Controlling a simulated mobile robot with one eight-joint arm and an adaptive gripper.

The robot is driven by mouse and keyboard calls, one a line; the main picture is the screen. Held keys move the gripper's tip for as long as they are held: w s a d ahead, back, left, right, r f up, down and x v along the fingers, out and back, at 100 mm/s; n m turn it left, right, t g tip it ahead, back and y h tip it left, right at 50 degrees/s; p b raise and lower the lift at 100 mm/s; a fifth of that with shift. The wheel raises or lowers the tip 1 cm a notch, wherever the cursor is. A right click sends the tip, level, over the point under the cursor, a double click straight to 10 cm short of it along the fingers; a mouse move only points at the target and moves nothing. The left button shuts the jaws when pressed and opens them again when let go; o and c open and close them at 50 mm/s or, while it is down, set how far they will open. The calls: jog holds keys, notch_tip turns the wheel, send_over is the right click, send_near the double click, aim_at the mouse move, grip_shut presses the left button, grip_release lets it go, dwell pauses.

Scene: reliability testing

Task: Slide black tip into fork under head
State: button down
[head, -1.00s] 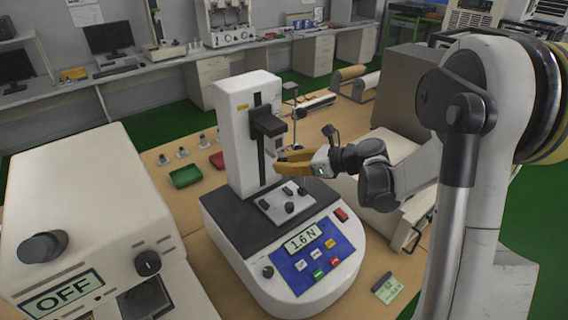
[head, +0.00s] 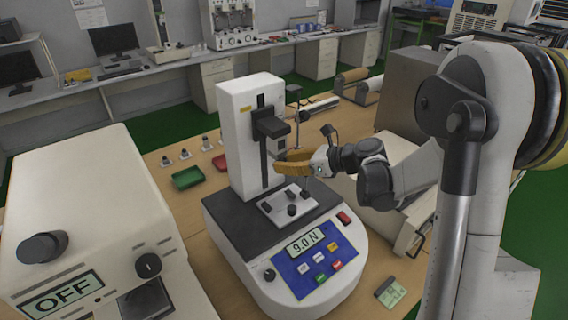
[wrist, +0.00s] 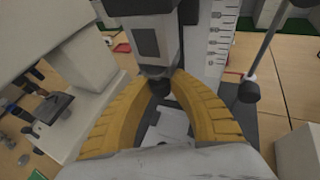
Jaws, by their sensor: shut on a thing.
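The test stand's black head (head: 270,124) sits on the white column; in the wrist view its grey underside (wrist: 146,40) hangs over my fingertips. My gripper (head: 281,158), with yellow ribbed fingers, reaches in from the right under the head. In the wrist view my gripper (wrist: 162,82) is shut on a small black-tipped part (wrist: 162,92), just below the head. The dark fork under the head and the black tip run together there, so I cannot tell whether the tip is inside the fork. Most of the held part is hidden by my fingers.
The stand's display (head: 305,242) reads 9.0 N. A metal plate with black knobs (head: 288,206) lies below my gripper. A white machine showing OFF (head: 62,292) stands at left. Green (head: 187,178) and red (head: 219,161) trays lie behind. A thin post stands beside the column.

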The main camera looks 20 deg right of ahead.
jog(key=shift+a+r, duration=0.1)
jog(key=shift+a, duration=0.15)
jog(key=shift+w+a, duration=0.25)
jog(key=shift+w, duration=0.3)
jog(key=shift+w+r, duration=0.1)
jog(key=shift+w+a+b, duration=0.1)
jog(key=shift+w+b, duration=0.2)
jog(key=shift+w, duration=0.05)
dwell(0.6)
